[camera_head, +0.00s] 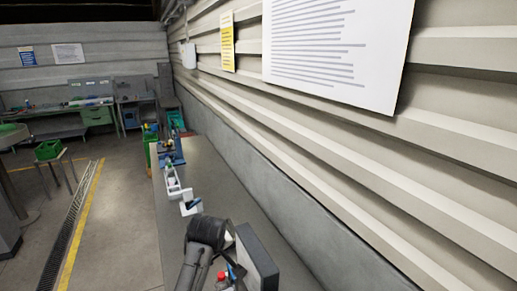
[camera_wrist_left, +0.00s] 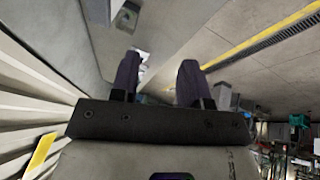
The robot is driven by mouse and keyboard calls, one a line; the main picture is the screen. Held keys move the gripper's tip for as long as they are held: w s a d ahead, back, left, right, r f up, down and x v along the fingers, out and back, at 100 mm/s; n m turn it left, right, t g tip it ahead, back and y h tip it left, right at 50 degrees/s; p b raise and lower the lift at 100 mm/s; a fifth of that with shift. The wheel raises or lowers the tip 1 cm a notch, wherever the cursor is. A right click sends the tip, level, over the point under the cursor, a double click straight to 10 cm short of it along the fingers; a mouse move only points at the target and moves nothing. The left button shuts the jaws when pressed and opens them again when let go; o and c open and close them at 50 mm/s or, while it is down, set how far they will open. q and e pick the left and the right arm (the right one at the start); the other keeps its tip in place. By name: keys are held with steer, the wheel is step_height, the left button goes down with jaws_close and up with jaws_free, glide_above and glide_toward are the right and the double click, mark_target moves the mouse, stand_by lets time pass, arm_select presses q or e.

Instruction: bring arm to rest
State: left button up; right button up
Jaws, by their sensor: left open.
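My left gripper (camera_wrist_left: 157,72) shows in the left wrist view with its two dark fingers spread apart. No object is gripped between them; a small white thing shows beyond, in the background. The grey bench top and the floor lie past the fingertips. In the head view, a dark rounded arm part, which looks like mine, is over the near end of the bench; I cannot make out the fingers there. My right gripper is in neither view.
A long grey bench (camera_head: 225,192) runs along the corrugated wall. A dark upright box (camera_head: 257,258) stands at its near end. White holders (camera_head: 174,183) stand farther along.

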arm_select(q)
step_height(320, 180, up, 11)
steer(key=s+m+t, duration=0.1)
steer(key=m+t, duration=0.3)
steer(key=m, duration=0.1)
steer(key=s+a+r+m+t+h, duration=0.1)
steer(key=s+a+r+m+t, duration=0.25)
steer(key=s, duration=0.35)
steer(key=s+a+f+g+p, duration=0.1)
steer(key=s+a+f+g, duration=0.1)
steer(key=s+f, duration=0.8)
steer(key=s+a+f+g+p, duration=0.1)
steer(key=s+f+g, duration=0.3)
steer(key=s+f, duration=0.7)
steer(key=s+a+f+m+g+p, duration=0.1)
steer(key=s+a+f+g, duration=0.2)
steer(key=s+f, duration=0.8)
steer(key=s, duration=0.9)
steer(key=shift+f+y, duration=0.15)
steer(key=shift+y, duration=0.15)
